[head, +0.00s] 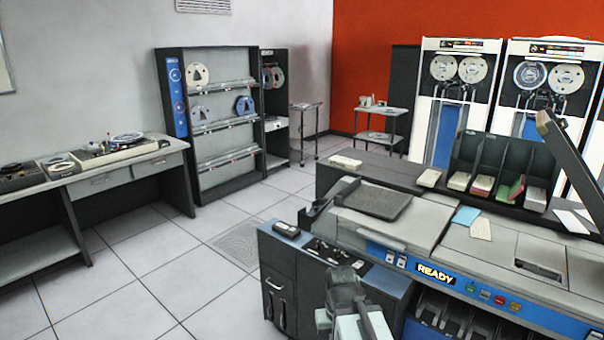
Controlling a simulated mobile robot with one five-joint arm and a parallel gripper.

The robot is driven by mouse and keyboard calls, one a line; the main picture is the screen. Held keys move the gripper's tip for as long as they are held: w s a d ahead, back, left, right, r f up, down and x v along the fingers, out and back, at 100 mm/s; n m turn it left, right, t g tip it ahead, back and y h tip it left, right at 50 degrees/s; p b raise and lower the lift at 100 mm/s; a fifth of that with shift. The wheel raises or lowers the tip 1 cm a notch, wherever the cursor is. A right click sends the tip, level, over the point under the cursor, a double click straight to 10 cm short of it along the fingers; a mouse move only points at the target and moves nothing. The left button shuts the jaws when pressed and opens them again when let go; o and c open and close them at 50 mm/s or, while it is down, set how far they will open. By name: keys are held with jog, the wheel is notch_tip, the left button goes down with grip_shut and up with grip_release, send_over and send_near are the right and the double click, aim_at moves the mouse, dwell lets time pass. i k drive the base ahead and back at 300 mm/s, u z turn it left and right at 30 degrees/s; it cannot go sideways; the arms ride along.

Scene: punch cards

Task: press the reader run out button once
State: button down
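The card machine (395,232) fills the lower right, with a blue front strip (545,318). A lit READY sign (435,273) sits on that strip. To its right is a row of small buttons: a green one (470,287), a blue one (485,294), a red one (499,299) and an orange one (514,307). Two more small panel pieces (396,259) sit left of the sign. Button labels are too small to read, so I cannot tell which is reader run out. My gripper (345,272) is at bottom centre, left of the buttons and apart from them; its fingers are not clear.
A dark cabinet with a blue top (285,252) stands left of my arm, holding a small dark device (286,229). A card rack (490,170) stands behind the machine. Loose cards (481,229) lie on its top. Open tiled floor (150,270) is at left.

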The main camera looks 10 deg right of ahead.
aim_at(513, 307)
jog(key=z, duration=1.55)
